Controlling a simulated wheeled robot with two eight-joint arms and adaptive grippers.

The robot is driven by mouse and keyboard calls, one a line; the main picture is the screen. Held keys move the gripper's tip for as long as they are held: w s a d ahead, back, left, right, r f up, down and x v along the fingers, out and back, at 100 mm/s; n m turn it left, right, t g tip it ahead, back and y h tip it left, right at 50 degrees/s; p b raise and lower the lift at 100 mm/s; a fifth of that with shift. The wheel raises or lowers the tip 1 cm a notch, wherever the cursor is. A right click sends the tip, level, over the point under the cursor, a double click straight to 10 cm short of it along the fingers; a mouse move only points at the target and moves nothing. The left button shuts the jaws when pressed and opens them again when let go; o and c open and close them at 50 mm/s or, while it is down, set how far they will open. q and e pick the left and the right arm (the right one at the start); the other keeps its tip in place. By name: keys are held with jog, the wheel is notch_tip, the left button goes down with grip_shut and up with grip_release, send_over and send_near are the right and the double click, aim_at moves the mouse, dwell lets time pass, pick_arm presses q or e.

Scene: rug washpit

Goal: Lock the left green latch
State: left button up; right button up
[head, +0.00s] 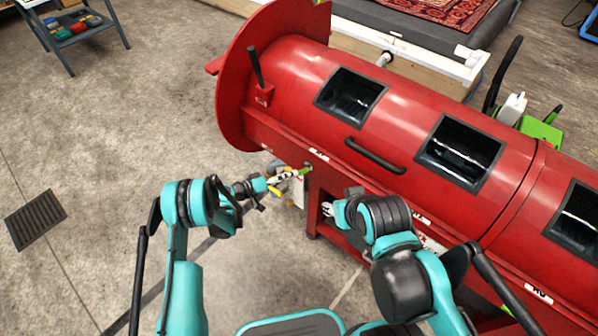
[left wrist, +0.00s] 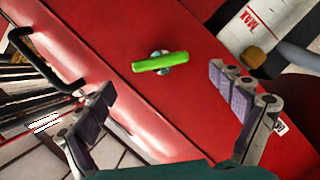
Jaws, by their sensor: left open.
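The left green latch (head: 306,170) is a small bright green bar on the front of the red drum machine (head: 290,90), near its left end. In the left wrist view the latch (left wrist: 160,63) lies nearly level, slightly tilted, on a round metal pivot on a red panel. My left gripper (head: 290,176) is close in front of it. Its fingers (left wrist: 163,92) are spread wide, with the latch between and just beyond the tips, apart from both. My right gripper (head: 328,209) is by the machine's lower front; its fingers are too small to read.
A black handle (head: 375,155) runs along the drum cover; a black lever (head: 255,66) stands at its left end. A white cylinder with red lettering (left wrist: 252,28) is beside the panel. A floor grate (head: 36,219) and open concrete floor are on the left.

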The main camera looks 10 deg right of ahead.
aim_at(301, 173)
pick_arm(q)
jog(key=b+x, duration=0.1)
jog(key=x, duration=0.4)
jog(key=shift+d+f+b, duration=0.2)
jog(key=shift+d+b, duration=0.05)
jog(key=shift+b, duration=0.1)
jog(key=shift+w+d, duration=0.25)
jog(key=shift+d, duration=0.3)
jog(key=c, duration=1.2)
